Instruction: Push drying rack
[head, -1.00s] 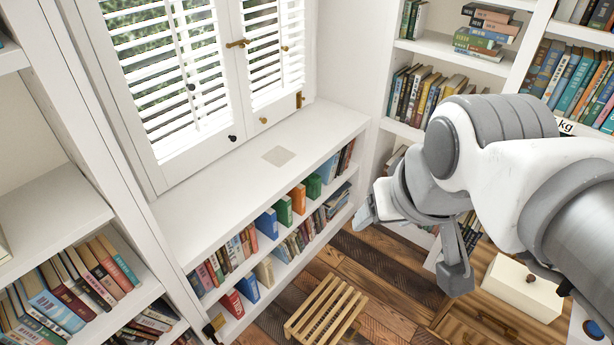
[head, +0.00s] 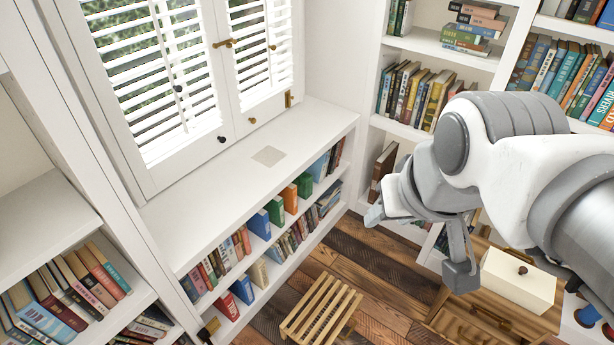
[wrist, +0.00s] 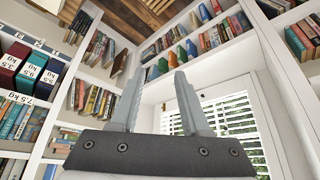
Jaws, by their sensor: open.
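A low slatted wooden rack (head: 322,306), which I take to be the drying rack, stands on the plank floor at the bottom middle of the head view. Its lower edge is cut off by the frame. My gripper (head: 418,246) hangs above and to the right of the rack, clearly apart from it. In the wrist view my gripper (wrist: 157,76) shows its two fingers spread, with nothing between them. A slatted wooden thing at the top left of the wrist view may be the same rack, but I cannot be sure.
A white bookcase (head: 262,168) with several books runs under the shuttered window. A wooden cabinet (head: 470,322) bearing a white box (head: 518,279) with a dark knob stands at right. Bare plank floor (head: 372,258) lies between rack and bookshelves.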

